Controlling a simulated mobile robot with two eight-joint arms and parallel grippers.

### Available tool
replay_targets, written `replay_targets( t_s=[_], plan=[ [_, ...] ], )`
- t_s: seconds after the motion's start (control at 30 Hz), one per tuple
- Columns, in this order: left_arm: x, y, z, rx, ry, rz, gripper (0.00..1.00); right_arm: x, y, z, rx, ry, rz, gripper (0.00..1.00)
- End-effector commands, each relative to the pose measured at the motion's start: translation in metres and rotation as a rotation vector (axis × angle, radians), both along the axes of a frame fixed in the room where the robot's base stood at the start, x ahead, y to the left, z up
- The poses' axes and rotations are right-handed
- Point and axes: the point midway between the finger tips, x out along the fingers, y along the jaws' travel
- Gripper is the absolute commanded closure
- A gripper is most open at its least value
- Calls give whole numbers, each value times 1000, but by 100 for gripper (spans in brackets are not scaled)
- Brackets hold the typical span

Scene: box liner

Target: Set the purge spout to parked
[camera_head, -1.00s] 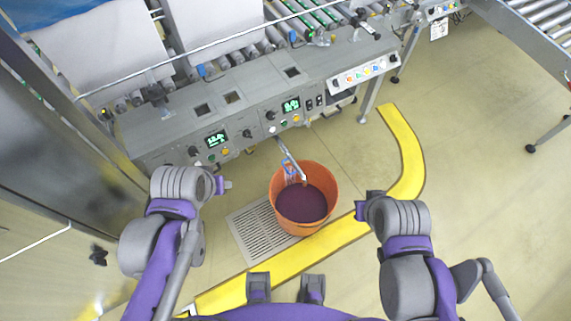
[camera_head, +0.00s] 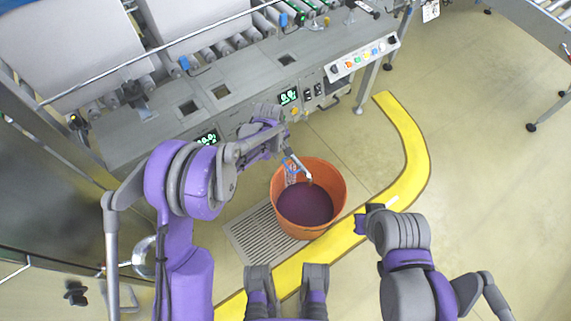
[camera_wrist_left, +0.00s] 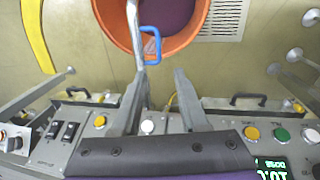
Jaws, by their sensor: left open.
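The purge spout (camera_head: 297,165) is a thin metal pipe coming from the machine front, with its outlet end over an orange bucket (camera_head: 336,185) of dark purple liquid. In the left wrist view the spout (camera_wrist_left: 134,30) has a blue loop handle (camera_wrist_left: 152,45). My left gripper (camera_head: 284,140) is over the panel's front edge, close to the spout. In the left wrist view its fingers (camera_wrist_left: 157,80) are apart, with the blue handle just beyond the tips and the pipe running beside the left finger. My right gripper (camera_head: 362,220) is right of the bucket, its jaws unclear.
The machine's control panel (camera_head: 245,92) with displays and buttons runs behind the spout, partly hidden by my left arm. A floor grate (camera_head: 262,240) lies left of the bucket. A yellow floor line (camera_head: 408,150) curves around on the right, with open floor beyond.

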Motion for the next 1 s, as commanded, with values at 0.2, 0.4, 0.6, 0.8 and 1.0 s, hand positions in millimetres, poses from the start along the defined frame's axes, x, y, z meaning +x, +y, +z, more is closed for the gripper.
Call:
replay_targets(
  t_s=[0.2, 0.4, 0.6, 0.8, 1.0],
  plan=[
    [4, -8, -28, -5, 16, 21, 57, 0, 0, -6, 0, 2, 0, 100],
    [7, -12, -59, -4, 15, 21, 57, 0, 0, -12, 0, 4, 0, 100],
    [11, -16, -96, -4, 15, 21, 57, 0, 0, -18, 0, 6, 0, 100],
    [13, -19, -120, -4, 15, 21, 57, 0, 0, -22, 0, 8, 0, 100],
    [14, -20, -127, -4, 14, 20, 57, 1, 0, -22, 0, 8, 0, 100]
  ],
)
